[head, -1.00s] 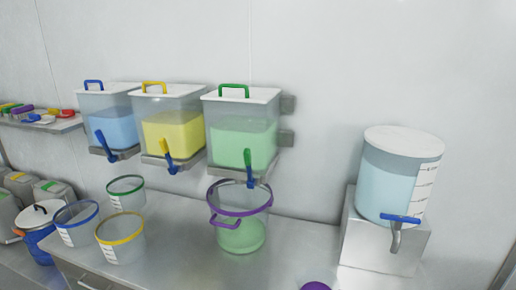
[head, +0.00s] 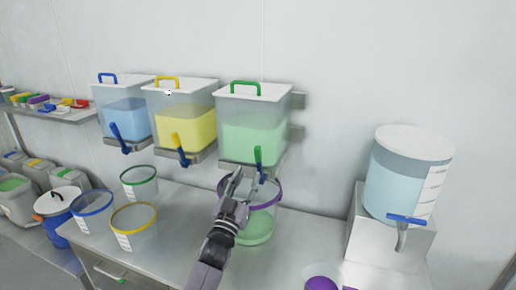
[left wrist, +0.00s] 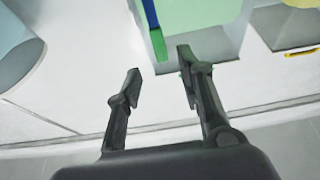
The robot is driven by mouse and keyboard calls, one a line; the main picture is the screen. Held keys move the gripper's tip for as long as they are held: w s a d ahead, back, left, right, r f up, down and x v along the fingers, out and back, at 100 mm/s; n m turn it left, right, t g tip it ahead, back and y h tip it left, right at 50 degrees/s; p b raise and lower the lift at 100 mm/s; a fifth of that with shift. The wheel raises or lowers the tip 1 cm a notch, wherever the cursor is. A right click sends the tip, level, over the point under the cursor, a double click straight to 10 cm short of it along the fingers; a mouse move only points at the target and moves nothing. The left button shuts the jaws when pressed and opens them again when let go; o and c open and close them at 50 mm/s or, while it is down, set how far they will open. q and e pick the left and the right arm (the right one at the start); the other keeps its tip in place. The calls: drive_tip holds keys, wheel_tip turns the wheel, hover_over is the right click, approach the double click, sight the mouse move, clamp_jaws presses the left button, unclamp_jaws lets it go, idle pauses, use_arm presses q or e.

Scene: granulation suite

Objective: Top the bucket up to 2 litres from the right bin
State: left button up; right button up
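The right bin (head: 250,135) is clear with a white lid, green handle and green contents. Its tap has a green lever (head: 258,157), seen also in the left wrist view (left wrist: 158,45). The purple-rimmed bucket (head: 258,228) stands on the bench below it with green material inside; my arm hides part of it, and I cannot read its level. My left gripper (head: 240,180) is in front of the bucket's rim, just below and left of the lever. In the left wrist view the gripper (left wrist: 158,70) is open and empty, with the lever's end just beyond the fingertips. My right gripper is out of view.
Yellow (head: 184,130) and blue (head: 123,118) bins hang to the left. Blue-, yellow- (head: 134,228) and green-rimmed buckets stand on the bench's left. A tapped drum (head: 405,180) stands on a metal block at right. A purple round thing (head: 322,284) lies near the bottom edge.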

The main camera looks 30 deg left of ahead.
sight(257, 156)
use_arm(q)
drive_tip(key=p+x, duration=0.2)
drive_tip(key=x, duration=0.8)
drive_tip(key=shift+w+a+p, duration=0.1)
drive_tip(key=shift+w+p, duration=0.1)
drive_tip(key=shift+p, duration=0.2)
drive_tip(key=shift+c, duration=0.4)
clamp_jaws()
